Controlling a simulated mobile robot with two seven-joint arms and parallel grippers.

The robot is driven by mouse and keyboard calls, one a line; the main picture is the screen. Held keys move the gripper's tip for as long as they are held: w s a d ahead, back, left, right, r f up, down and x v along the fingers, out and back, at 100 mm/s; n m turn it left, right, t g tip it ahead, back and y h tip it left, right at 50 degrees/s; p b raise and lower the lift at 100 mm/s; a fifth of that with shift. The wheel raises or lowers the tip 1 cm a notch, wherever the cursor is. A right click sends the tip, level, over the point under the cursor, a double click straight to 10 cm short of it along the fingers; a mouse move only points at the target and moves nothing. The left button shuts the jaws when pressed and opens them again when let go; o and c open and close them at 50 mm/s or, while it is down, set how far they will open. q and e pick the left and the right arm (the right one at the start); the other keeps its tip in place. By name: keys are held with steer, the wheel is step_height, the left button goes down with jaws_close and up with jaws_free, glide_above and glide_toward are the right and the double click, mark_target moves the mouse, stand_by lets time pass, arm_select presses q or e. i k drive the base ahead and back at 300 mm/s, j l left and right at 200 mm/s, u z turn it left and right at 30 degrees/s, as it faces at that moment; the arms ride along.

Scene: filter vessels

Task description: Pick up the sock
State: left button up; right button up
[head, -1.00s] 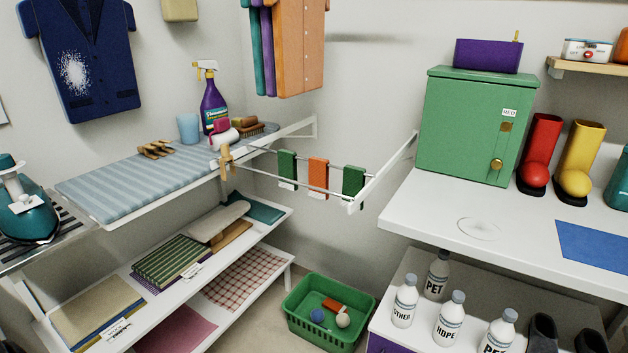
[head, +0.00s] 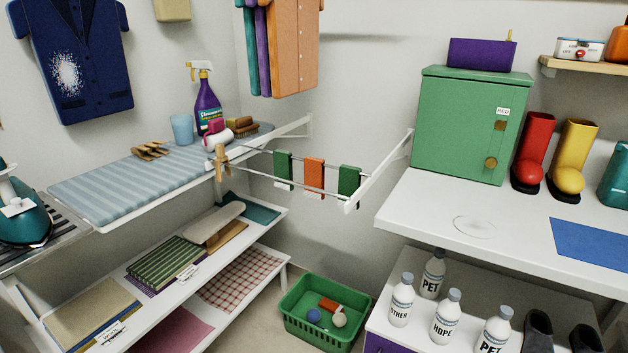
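I cannot tell for certain which thing is the sock. Small cloth-like pieces hang over a white rail rack: a green one (head: 283,168), an orange one (head: 314,177) and another green one (head: 349,184). A green basket (head: 312,335) on the floor holds a blue ball-like item (head: 313,315), a pale ball-like item (head: 339,320) and an orange-brown item (head: 328,305); whether any is a rolled sock is unclear. Neither of my grippers is in view.
A striped ironing board (head: 120,190) and shelves with folded cloths (head: 165,262) stand at left. A white worktop (head: 430,215) with a green cabinet (head: 460,130) is at right, above several bottles (head: 446,315) and dark shoes (head: 537,335). Some floor shows around the basket.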

mark_target(314, 173)
steer(key=i+j+z, duration=0.3)
steer(key=i, duration=0.15)
steer(key=i+j+z, duration=0.3)
steer(key=i+l, duration=0.1)
